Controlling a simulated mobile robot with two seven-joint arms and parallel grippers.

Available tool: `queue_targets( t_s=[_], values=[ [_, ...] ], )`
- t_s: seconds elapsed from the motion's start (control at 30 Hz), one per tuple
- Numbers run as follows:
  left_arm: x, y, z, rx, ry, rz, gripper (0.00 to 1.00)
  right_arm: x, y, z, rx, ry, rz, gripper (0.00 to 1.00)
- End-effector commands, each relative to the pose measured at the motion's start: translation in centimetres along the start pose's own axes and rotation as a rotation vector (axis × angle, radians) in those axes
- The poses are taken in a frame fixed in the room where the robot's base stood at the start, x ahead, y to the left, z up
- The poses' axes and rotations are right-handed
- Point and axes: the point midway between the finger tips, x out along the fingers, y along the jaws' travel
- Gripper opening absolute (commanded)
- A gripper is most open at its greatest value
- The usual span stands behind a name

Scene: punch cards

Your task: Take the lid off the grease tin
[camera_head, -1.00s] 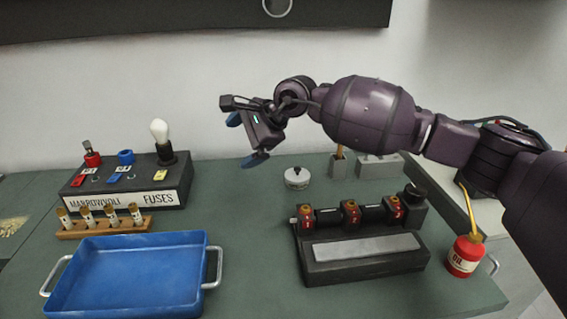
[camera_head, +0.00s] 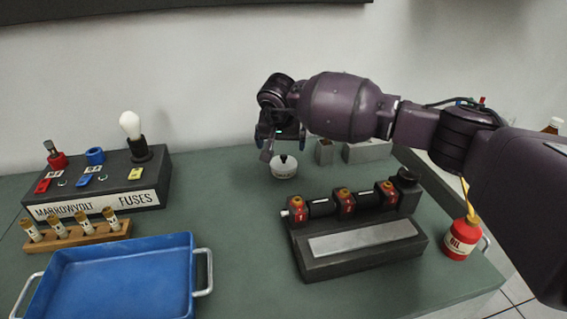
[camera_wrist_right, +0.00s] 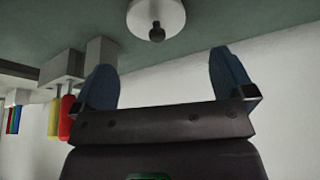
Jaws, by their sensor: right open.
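The grease tin (camera_head: 285,171) is a small round white tin with dark lettering, standing on the green table behind the black roller device. Its lid (camera_head: 284,160) is on it and has a dark knob on top. In the right wrist view the white lid (camera_wrist_right: 171,14) and its dark knob (camera_wrist_right: 156,32) show at the top, beyond the fingertips. My right gripper (camera_head: 277,146) is just above the tin, pointing down; in the wrist view its blue fingers (camera_wrist_right: 162,75) are spread with nothing between them. My left gripper is not in view.
The black roller device (camera_head: 350,225) stands in front of the tin, with a red oil can (camera_head: 462,238) to its right. Grey blocks (camera_head: 367,151) stand behind the tin. A fuse box (camera_head: 100,182), a vial rack (camera_head: 75,238) and a blue tray (camera_head: 115,285) fill the left.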

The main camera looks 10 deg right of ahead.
Motion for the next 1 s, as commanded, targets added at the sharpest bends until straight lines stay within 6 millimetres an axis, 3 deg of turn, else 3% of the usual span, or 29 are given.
queue_targets(
  t_s=[0.03, 0.27, 0.6, 0.9, 1.0],
  values=[
    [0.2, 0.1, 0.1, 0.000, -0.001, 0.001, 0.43, 1.2, 0.0, 0.2, 0.002, -0.005, 0.002, 1.00],
    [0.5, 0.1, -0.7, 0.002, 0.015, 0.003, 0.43, 2.8, 0.1, 0.1, 0.002, -0.003, -0.001, 1.00],
    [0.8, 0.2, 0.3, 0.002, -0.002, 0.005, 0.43, 7.0, 0.5, 0.0, 0.003, -0.004, 0.000, 1.00],
    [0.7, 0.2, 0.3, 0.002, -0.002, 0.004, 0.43, 7.2, 0.5, -0.1, 0.002, 0.000, -0.001, 1.00],
    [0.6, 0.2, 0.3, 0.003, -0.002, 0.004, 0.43, 7.2, 0.5, -0.1, 0.002, 0.000, -0.001, 0.86]
  ],
)
